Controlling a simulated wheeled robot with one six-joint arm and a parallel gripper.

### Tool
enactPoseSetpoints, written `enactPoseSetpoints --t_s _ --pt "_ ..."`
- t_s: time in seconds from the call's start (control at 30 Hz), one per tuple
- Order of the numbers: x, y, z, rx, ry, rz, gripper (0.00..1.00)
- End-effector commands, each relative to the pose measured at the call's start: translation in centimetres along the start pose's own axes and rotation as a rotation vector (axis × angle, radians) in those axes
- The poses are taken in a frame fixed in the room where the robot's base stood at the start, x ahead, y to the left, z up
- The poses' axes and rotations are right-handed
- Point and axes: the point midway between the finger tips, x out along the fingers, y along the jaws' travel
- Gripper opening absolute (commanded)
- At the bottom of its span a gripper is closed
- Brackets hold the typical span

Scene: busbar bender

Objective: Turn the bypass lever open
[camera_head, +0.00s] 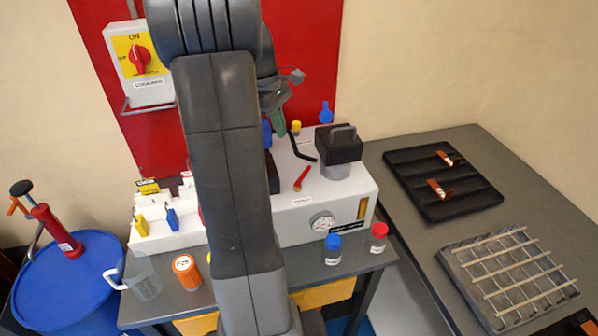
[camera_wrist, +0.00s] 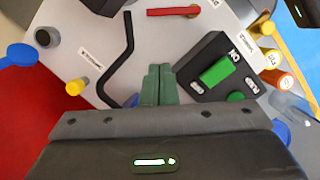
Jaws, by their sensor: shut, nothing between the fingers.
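A short red lever (camera_head: 302,179) with an orange pivot end lies on top of the white machine housing (camera_head: 342,196). A small label sits in front of it, too small to read. In the wrist view the red lever (camera_wrist: 172,12) is near the top edge, beyond my fingertips and apart from them. My gripper (camera_head: 279,128) is above the back of the housing, behind the lever; its green fingers (camera_wrist: 158,72) are together and empty. A black bent rod (camera_wrist: 122,62) stands beside the fingers, and it also shows in the head view (camera_head: 298,146).
A black panel with a green rocker (camera_wrist: 216,70) is right of the fingers in the wrist view. A black block with a handle (camera_head: 338,143) stands right of the lever. A pressure gauge (camera_head: 322,222) is on the front. My arm hides the housing's middle.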

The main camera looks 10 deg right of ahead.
Motion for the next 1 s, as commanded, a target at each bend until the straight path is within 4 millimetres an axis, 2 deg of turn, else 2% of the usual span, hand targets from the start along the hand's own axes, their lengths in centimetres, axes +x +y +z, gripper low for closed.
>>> enactPoseSetpoints --t_s 0.03,0.2,0.4,0.5,0.67,1.0 --pt "1.0 0.1 -1.0 0.005 0.003 0.003 0.00" --pt "0.1 0.2 -2.2 0.020 0.003 -0.004 0.00" --pt "-0.6 0.1 -2.6 0.028 0.003 -0.009 0.00" --pt "-0.1 0.0 -2.5 0.029 0.002 -0.011 0.00" --pt "2.4 0.0 -2.5 0.029 0.000 -0.014 0.00" --pt "9.6 -0.1 -2.5 0.028 0.000 -0.014 0.00"
